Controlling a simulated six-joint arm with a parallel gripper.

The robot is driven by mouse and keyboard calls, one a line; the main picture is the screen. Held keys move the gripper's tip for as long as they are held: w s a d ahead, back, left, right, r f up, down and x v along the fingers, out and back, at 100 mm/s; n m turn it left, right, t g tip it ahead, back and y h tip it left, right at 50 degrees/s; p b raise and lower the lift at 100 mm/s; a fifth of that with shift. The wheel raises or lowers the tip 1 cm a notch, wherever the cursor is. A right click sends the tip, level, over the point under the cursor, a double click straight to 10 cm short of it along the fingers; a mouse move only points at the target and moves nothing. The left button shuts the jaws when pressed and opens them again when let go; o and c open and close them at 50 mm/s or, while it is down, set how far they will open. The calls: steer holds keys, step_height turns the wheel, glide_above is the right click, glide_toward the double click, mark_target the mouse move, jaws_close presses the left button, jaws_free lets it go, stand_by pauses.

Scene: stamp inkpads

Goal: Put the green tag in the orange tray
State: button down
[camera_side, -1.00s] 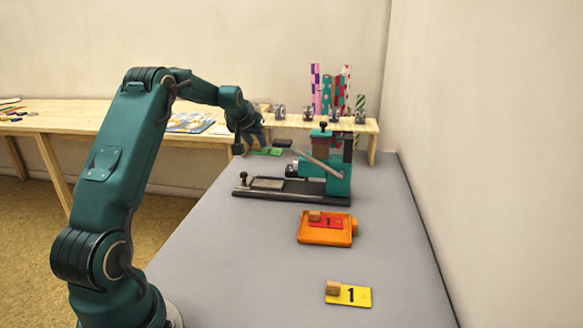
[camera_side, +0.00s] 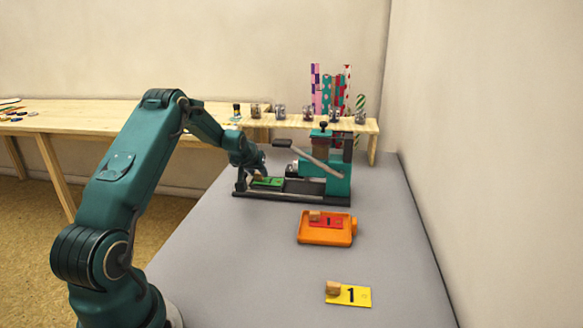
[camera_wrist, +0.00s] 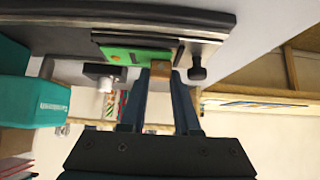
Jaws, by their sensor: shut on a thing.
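The green tag (camera_side: 268,182) has a small wooden block as its handle. My gripper (camera_side: 259,176) is shut on that block. The tag is at the left end of the stamping press, over its metal plate; I cannot tell whether it touches the plate. In the wrist view the wooden block (camera_wrist: 161,69) is between my fingertips and the green tag (camera_wrist: 128,56) reaches out to the left. The orange tray (camera_side: 312,241) is nearer the camera, right of my gripper, with a red tag (camera_side: 328,222) in it.
The teal stamping press (camera_side: 338,182) with its lever stands just right of my gripper. A yellow tag (camera_side: 352,296) lies on the grey table in front of the tray. A wooden shelf (camera_side: 295,123) with several small items stands behind. Grey table left of the tray is clear.

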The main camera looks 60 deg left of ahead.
mark_target(258, 173)
steer(key=shift+f, duration=0.2)
steer(key=c, duration=0.6)
jaws_free()
steer(key=shift+c, duration=0.2)
steer(key=shift+v, duration=2.45)
steer(key=shift+d+r, duration=0.3)
steer(key=s+d+r+m+h, duration=0.15)
steer(key=d+r, duration=0.35)
steer(key=d, duration=0.5)
steer(key=s+d+r+m+h, duration=0.1)
steer(key=s+d+r+m, duration=0.3)
steer(key=d, duration=0.5)
steer(key=s+d+r+m+h, duration=0.1)
steer(key=s+d+h, duration=0.1)
steer(key=s+d, duration=0.5)
steer(key=shift+d+r, duration=0.3)
steer(key=shift+d, duration=0.75)
steer(key=s+d, duration=0.1)
steer(key=s, duration=0.1)
steer(key=s+d+f+m+h, duration=0.1)
steer(key=s+d, duration=0.1)
steer(key=s, duration=0.1)
steer(key=s+d+m, duration=0.1)
steer(key=s+d, duration=0.1)
steer(key=s, duration=0.1)
steer(key=shift+s+f+g+h, duration=0.2)
steer(key=shift+f+g+h, duration=0.15)
steer(key=shift+f+g, duration=0.05)
steer(key=shift+c, duration=1)
